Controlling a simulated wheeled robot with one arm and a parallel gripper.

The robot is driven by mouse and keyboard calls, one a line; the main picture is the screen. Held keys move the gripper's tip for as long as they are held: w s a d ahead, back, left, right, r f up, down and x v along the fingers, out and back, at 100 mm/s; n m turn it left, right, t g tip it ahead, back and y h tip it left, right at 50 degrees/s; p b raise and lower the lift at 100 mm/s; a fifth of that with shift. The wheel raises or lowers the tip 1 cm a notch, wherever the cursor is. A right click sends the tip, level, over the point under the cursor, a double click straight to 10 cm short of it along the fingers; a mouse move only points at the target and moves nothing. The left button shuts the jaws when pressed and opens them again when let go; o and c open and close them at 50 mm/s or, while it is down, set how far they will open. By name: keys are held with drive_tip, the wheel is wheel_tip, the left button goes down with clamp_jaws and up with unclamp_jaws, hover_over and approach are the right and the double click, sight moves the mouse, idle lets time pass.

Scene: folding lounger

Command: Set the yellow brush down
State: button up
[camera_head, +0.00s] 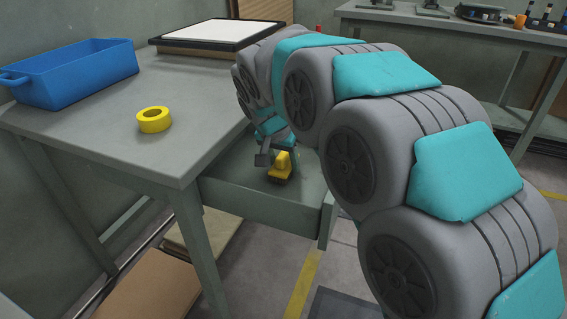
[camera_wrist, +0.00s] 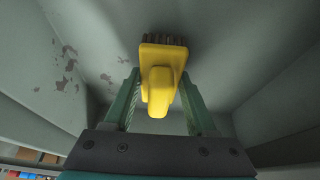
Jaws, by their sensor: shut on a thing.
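The yellow brush (camera_head: 280,167) is inside the open drawer (camera_head: 262,208) of the grey workbench. In the wrist view the yellow brush (camera_wrist: 160,75) shows its handle toward me and its dark bristles at the far end. My gripper (camera_head: 277,150) points down into the drawer and is shut on the brush. In the wrist view the two fingers of my gripper (camera_wrist: 160,105) stand on either side of the handle. The brush is at or just above the drawer floor; I cannot tell whether the bristles touch it.
The drawer walls stand close around my gripper. On the workbench (camera_head: 100,125) are a blue bin (camera_head: 75,78), a roll of yellow tape (camera_head: 154,121) and a white panel with a dark frame (camera_head: 212,32). Another bench (camera_head: 450,22) stands at the back right. Cardboard (camera_head: 150,290) lies below.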

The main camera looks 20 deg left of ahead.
drive_tip(key=shift+f, duration=0.35)
drive_tip(key=shift+f, duration=0.2)
drive_tip(key=o, duration=1.3)
drive_tip(key=shift+r, duration=0.1)
drive_tip(key=b+v, duration=0.1)
drive_tip(key=v, duration=1.1)
drive_tip(key=shift+r, duration=0.2)
